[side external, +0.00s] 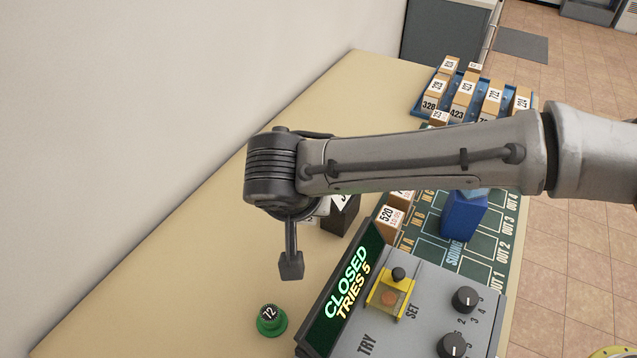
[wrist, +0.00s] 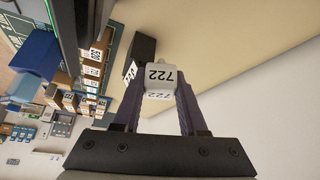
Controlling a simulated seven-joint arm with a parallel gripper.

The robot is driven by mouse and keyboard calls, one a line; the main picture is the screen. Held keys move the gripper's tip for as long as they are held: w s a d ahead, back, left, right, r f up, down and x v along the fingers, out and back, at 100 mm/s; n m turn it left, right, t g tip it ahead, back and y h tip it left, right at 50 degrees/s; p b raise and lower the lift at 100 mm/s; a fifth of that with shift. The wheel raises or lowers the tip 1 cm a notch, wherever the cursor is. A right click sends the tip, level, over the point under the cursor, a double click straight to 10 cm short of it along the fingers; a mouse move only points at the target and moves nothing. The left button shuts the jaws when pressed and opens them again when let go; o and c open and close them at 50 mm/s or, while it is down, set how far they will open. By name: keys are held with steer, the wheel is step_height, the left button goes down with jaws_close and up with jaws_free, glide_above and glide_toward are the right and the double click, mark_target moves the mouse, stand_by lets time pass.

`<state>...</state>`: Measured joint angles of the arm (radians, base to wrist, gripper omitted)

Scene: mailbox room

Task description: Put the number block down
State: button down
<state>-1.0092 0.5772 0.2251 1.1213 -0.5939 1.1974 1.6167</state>
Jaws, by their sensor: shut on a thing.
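My gripper (side external: 291,264) hangs down over the tan table, left of the dark control box. In the wrist view its two purple fingers (wrist: 160,92) are closed on a pale number block (wrist: 160,75) marked 722. I cannot make out this block in the side view, nor tell how far it is above the table. A black block (side external: 341,214) with a white label stands just behind my gripper, partly hidden by my arm; it also shows in the wrist view (wrist: 144,48).
A control box (side external: 430,310) has knobs, a yellow-framed button (side external: 390,292) and a display (side external: 347,283) reading CLOSED, TRIES 5. A green round piece (side external: 270,320) marked 72 stands nearby. A blue block (side external: 463,216) sits on the green mat (side external: 484,252). Numbered blocks fill a blue tray (side external: 419,103).

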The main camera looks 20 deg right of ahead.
steer(key=shift+f, duration=6.2)
steer(key=shift+f, duration=0.6)
steer(key=shift+c, duration=1.9)
jaws_free()
steer(key=shift+r, duration=0.1)
